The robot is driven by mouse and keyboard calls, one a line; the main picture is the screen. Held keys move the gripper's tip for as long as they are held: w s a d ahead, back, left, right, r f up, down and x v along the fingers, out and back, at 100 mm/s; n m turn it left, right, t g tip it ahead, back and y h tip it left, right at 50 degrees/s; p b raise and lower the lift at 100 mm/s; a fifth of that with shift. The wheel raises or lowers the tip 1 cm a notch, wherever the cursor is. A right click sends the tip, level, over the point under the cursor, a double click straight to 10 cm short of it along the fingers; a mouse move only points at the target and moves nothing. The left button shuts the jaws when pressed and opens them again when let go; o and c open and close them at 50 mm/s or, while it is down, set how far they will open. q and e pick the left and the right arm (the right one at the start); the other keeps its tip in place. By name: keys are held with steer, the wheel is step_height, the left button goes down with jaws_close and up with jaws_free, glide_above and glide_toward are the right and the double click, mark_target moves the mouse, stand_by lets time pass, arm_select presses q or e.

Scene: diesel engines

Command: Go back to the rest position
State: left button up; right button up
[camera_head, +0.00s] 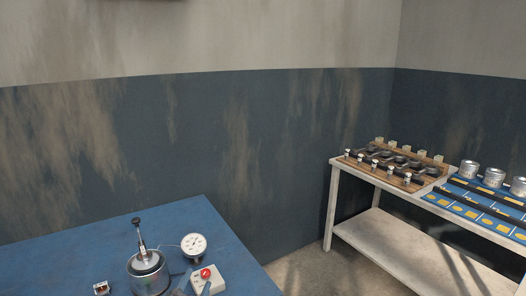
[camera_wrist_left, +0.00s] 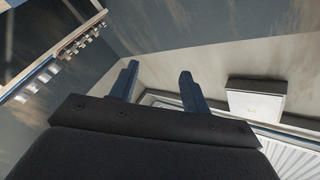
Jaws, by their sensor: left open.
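My left gripper (camera_head: 194,286) shows only as fingertips at the bottom edge of the head view, in front of the grey box with the red button. In the left wrist view, its two blue-grey fingers (camera_wrist_left: 157,82) stand apart with nothing between them. Beyond them are a wall and a white box (camera_wrist_left: 256,100). My right gripper is not in view.
A blue table (camera_head: 60,262) holds a metal cylinder with an upright handle (camera_head: 148,273), a dial gauge (camera_head: 194,246), a button box (camera_head: 212,280) and a small part (camera_head: 101,288). A white side table (camera_head: 376,232) at right carries a wooden rack (camera_head: 352,160) and metal cans (camera_head: 494,178).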

arm_select(q)
steer(key=s+a+f+n+g+y, duration=0.15)
steer(key=s+f+n+g, duration=0.25)
steer(key=s+f+g, duration=0.65)
steer(key=s+a+f+n+g+y, duration=0.15)
steer(key=s+f+n+g, duration=0.3)
steer(key=s+f, duration=1.3)
steer(key=f, duration=1)
steer(key=s+d+f+g, duration=0.1)
steer(key=s+f, duration=0.2)
steer(key=f, duration=1)
steer(key=s+d+f+g+h, duration=0.1)
steer(key=s+f, duration=0.2)
steer(key=f, duration=0.9)
steer(key=shift+d+f, duration=0.15)
steer(key=shift+f, duration=0.1)
steer(key=shift+s+f, duration=0.2)
steer(key=shift+c, duration=0.5)
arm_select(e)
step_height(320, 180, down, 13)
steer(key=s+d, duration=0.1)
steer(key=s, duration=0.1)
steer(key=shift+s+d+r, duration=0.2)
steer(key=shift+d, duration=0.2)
